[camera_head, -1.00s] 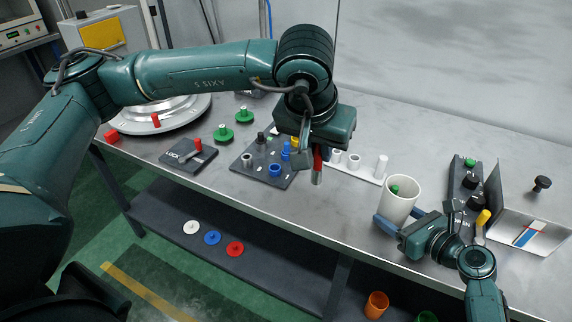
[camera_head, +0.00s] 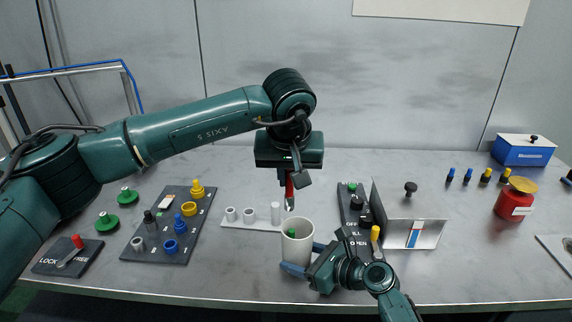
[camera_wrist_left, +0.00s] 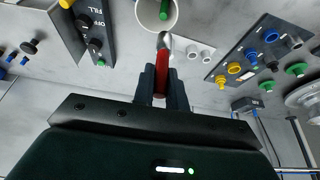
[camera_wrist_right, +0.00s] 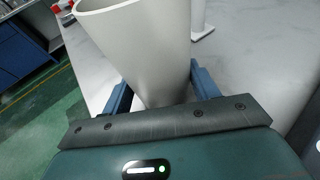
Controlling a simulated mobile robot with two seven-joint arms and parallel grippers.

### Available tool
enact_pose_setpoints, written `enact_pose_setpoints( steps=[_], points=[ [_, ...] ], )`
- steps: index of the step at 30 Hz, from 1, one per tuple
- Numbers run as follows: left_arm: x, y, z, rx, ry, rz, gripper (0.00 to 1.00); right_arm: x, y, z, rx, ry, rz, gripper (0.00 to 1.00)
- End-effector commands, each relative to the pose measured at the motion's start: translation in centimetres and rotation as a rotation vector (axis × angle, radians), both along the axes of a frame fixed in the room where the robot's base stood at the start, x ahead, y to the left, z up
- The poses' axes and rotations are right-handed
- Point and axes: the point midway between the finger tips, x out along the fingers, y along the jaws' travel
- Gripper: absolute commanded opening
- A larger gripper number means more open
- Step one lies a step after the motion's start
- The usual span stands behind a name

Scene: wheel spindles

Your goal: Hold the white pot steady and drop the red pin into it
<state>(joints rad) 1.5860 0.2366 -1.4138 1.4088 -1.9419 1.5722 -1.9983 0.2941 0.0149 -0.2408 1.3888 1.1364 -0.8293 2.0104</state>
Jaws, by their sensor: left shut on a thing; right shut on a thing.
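The white pot (camera_head: 298,252) stands on the table near its front edge, with a green-topped pin (camera_head: 291,233) inside. It also shows in the right wrist view (camera_wrist_right: 140,45), between the fingers of my right gripper (camera_wrist_right: 158,92). My right gripper (camera_head: 302,270) is shut on the pot low on its side. My left gripper (camera_head: 289,180) is shut on the red pin (camera_head: 289,187), which hangs tip down above and just behind the pot. In the left wrist view the red pin (camera_wrist_left: 162,72) points toward the pot's open mouth (camera_wrist_left: 152,10), apart from it.
A white rack (camera_head: 250,221) with a white peg stands behind left of the pot. A dark panel (camera_head: 172,225) with coloured parts lies left. A dark switch block (camera_head: 352,205) and an angled metal plate (camera_head: 418,233) stand right. A red canister (camera_head: 514,202) is far right.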

Motion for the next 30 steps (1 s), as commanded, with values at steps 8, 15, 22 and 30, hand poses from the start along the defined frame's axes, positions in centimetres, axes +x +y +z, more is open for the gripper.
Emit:
enact_pose_setpoints(
  steps=[8, 15, 22, 30],
  points=[
    [0.0, 0.1, -2.3, 0.0, -0.001, 0.0, 0.0, 0.0, 0.0, 0.0, -0.001, 0.001, 0.001, 0.47],
    [0.0, 0.1, -2.5, 0.0, -0.001, 0.001, 0.0, 0.0, 0.0, 0.0, -0.001, 0.001, 0.001, 0.47],
    [0.0, 0.1, -2.5, 0.0, -0.001, 0.001, 0.25, 0.0, 0.1, 0.0, 0.0, 0.002, 0.002, 0.47],
    [0.0, 0.1, -2.5, 0.0, -0.001, 0.001, 0.39, 0.0, 0.1, 0.0, 0.0, 0.001, 0.002, 0.47]
  ],
)
